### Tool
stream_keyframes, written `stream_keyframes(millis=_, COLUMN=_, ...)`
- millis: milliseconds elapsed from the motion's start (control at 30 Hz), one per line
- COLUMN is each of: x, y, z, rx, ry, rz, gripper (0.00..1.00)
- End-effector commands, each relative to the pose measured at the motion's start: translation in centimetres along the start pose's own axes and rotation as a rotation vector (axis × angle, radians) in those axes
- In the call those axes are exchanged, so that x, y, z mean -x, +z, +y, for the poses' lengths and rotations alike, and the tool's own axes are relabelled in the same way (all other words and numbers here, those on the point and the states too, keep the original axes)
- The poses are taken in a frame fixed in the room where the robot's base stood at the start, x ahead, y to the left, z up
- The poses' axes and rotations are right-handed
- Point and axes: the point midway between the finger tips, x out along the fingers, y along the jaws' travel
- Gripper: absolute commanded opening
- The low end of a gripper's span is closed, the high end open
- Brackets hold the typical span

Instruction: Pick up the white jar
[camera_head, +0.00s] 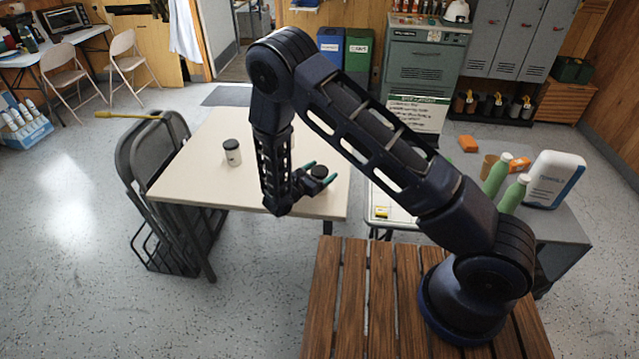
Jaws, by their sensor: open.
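My gripper (319,172) is over the right part of the same table, well to the right of this jar. Its two green-tipped fingers are apart. A dark round shape, like a lid, shows between or just behind the fingers; I cannot tell whether it is another jar or part of my gripper. My arm hides part of the table's middle.
Folded dark chairs (160,190) lean at the table's left edge, with a yellow-handled tool (130,115) above them. On the right, green bottles (497,175) and a white jug (554,180) stand on a grey surface. The table around the white jar is clear.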

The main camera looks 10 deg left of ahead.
Motion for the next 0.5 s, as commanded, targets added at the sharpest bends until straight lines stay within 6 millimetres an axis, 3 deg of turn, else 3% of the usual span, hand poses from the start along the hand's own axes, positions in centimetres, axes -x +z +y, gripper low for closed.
stream_keyframes(millis=100, x=-1.08, y=0.01, z=-0.03, rx=0.000, ry=-0.001, rz=0.000, gripper=0.83)
stream_keyframes(millis=333, x=-1.18, y=0.01, z=0.00, rx=0.000, ry=0.000, rz=0.000, gripper=0.81)
stream_keyframes(millis=500, x=-1.17, y=0.01, z=0.01, rx=0.000, ry=0.000, rz=0.000, gripper=0.48)
